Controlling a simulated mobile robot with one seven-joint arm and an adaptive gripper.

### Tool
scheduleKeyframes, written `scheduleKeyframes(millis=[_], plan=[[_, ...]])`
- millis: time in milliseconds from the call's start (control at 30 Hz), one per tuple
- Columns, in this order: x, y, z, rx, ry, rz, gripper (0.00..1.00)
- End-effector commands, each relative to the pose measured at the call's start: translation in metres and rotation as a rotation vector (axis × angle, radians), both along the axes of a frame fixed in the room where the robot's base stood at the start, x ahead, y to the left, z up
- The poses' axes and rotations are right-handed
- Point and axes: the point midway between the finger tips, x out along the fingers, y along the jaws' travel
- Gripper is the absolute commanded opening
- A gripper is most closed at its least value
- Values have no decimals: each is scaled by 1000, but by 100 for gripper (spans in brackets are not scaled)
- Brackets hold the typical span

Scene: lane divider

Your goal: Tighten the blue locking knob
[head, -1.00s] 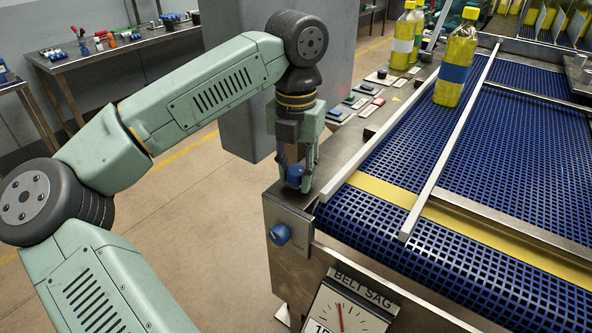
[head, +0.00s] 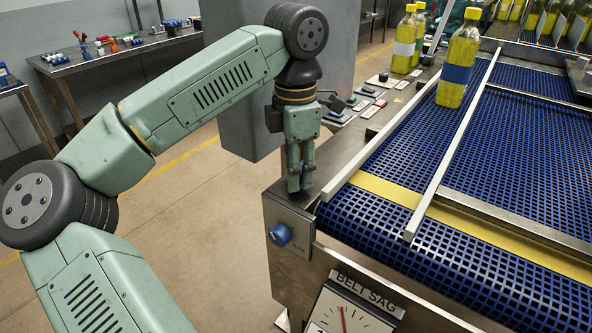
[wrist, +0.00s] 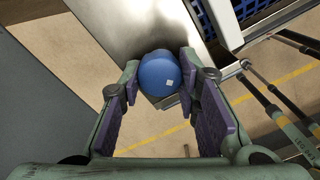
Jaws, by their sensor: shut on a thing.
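A round blue knob (wrist: 159,74) with a small white square mark sits between my fingertips in the wrist view. It stands on the metal top at the near corner of the conveyor frame. My gripper (head: 300,186) points straight down there and is shut on this knob; its fingers hide the knob in the head view. A second blue knob (head: 279,235) is on the frame's front face, below and left of my gripper, apart from it. Small lettering beside it is too blurred to read.
A metal divider rail (head: 455,140) runs along the blue belt (head: 372,213), right of my gripper. A bottle with a blue label (head: 458,75) stands on the belt. A dial marked BELT SAG (head: 343,322) is below. Open floor lies left of the frame.

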Motion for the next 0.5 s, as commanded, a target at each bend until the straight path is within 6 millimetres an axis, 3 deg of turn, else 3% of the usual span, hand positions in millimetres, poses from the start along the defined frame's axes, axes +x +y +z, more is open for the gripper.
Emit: scheduleKeyframes(millis=[500], plan=[[2,0,1,-1,-3,-475,2]])
